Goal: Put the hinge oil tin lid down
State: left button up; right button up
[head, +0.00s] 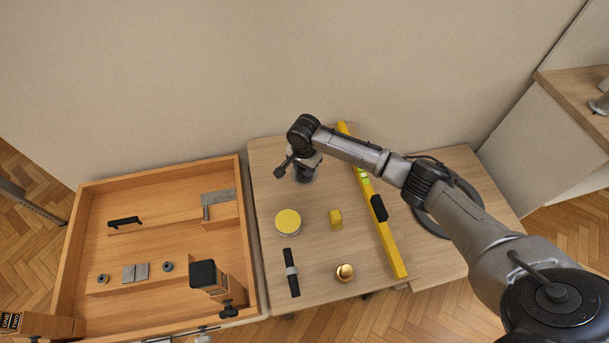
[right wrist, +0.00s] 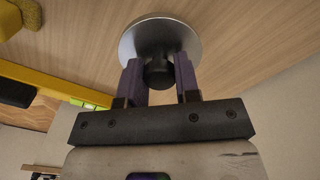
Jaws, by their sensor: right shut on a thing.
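The hinge oil tin lid looks like a round grey metal disc (right wrist: 143,36) with a dark knob (right wrist: 159,73). In the right wrist view my right gripper (right wrist: 159,84) has its two purple-grey fingers shut on that knob, with the disc beyond them. In the head view my right gripper (head: 304,166) is over the back left part of the table, and it mostly hides the lid. I cannot tell whether the disc touches the wood. A round tin with a yellow top (head: 288,221) stands nearer the front; I cannot tell if it is the oil tin. My left gripper is not in view.
A wooden tray (head: 160,182) with hardware is left. Bare wood lies between the lid and the yellow-topped tin.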

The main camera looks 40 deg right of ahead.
notch_tip(320, 180, down, 4)
jog(key=shift+r+b, duration=0.1)
jog(key=shift+b, duration=0.95)
jog(key=o, duration=0.9)
jog(key=shift+r, duration=0.1)
notch_tip(320, 180, up, 12)
jog(key=p, duration=0.5)
